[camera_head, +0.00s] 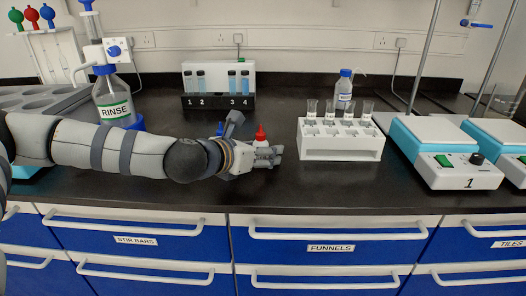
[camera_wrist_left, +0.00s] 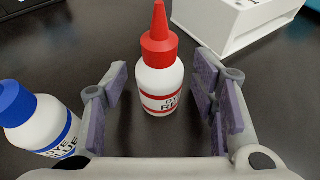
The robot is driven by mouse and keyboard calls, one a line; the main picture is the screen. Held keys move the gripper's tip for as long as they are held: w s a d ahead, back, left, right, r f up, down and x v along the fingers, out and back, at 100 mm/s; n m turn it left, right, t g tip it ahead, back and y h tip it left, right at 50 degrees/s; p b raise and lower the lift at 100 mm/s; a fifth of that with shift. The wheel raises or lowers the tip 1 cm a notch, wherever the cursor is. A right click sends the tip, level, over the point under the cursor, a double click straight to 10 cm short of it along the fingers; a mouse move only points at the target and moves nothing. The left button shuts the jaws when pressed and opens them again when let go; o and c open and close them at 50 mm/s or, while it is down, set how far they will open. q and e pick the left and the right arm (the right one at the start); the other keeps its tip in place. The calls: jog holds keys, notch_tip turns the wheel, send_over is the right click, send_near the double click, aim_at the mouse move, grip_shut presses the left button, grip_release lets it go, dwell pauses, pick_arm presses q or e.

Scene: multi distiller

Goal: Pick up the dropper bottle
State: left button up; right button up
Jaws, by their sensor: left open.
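A white dropper bottle with a red cap and a red "DYE" label (camera_wrist_left: 160,85) stands upright on the black bench. In the head view only its red tip (camera_head: 260,134) shows clearly, behind my left gripper (camera_head: 273,155). In the wrist view my left gripper (camera_wrist_left: 164,95) is open, with a finger on each side of the red-capped bottle and a visible gap on both sides. A second dropper bottle, blue-capped with a "DYE BLUE" label (camera_wrist_left: 40,122), stands to the left, outside the left finger. My right gripper is not in view.
A white rack with several tubes (camera_head: 340,146) stands to the right, near the gripper. A RINSE bottle (camera_head: 115,103) is behind my left arm. A black holder numbered 1 to 4 (camera_head: 216,101) is at the back. A hotplate (camera_head: 445,165) stands far right.

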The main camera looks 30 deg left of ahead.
pick_arm(q)
jog(key=shift+r, duration=0.15)
jog(key=shift+c, duration=0.3)
jog(key=c, duration=0.9)
